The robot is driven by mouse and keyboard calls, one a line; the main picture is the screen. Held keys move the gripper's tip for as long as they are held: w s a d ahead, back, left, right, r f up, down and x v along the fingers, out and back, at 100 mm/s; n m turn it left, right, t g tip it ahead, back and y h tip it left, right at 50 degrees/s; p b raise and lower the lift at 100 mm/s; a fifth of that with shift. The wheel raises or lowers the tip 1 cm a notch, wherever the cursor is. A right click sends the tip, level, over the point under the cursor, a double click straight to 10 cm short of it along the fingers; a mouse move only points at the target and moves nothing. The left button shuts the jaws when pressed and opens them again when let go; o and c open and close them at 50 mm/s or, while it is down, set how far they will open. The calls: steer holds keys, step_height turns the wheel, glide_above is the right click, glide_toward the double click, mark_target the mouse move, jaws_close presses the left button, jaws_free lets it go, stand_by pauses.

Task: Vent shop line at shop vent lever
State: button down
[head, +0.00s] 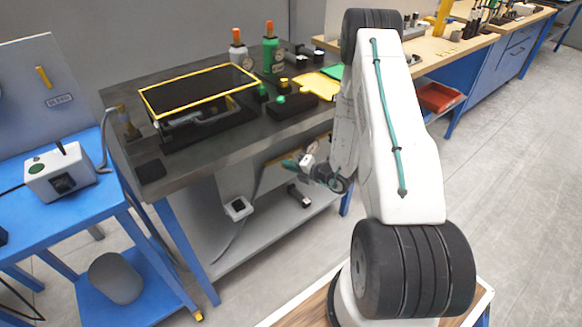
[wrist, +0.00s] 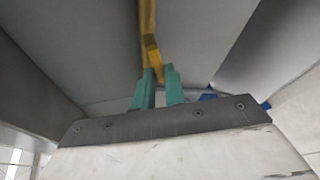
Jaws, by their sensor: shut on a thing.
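The shop vent lever appears as a yellow bar (wrist: 151,45) in the wrist view, running down from above to between my fingertips. My gripper (wrist: 159,77) has teal fingers and is shut on the lower end of this lever. In the head view my gripper (head: 290,163) is low at the front edge of the dark workbench, below its top. The lever's upper end and its mount are out of sight, and its exact angle is hard to judge.
The dark workbench (head: 150,188) overhangs my gripper. Below it are a small white box (head: 238,208) with a grey hose and a lower shelf (head: 265,238). A blue table (head: 85,207) stands left. The floor at right is clear.

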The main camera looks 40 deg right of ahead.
steer(key=m, duration=0.1)
steer(key=m+y, duration=0.1)
steer(key=shift+r+m+t+y, duration=0.3)
steer(key=shift+r+t, duration=0.1)
steer(key=c, duration=1.5)
jaws_free()
steer(key=shift+o, duration=0.2)
steer(key=v, duration=0.7)
steer(key=shift+s+d, duration=0.15)
steer(key=shift+s, duration=0.2)
steer(key=shift+r, duration=0.1)
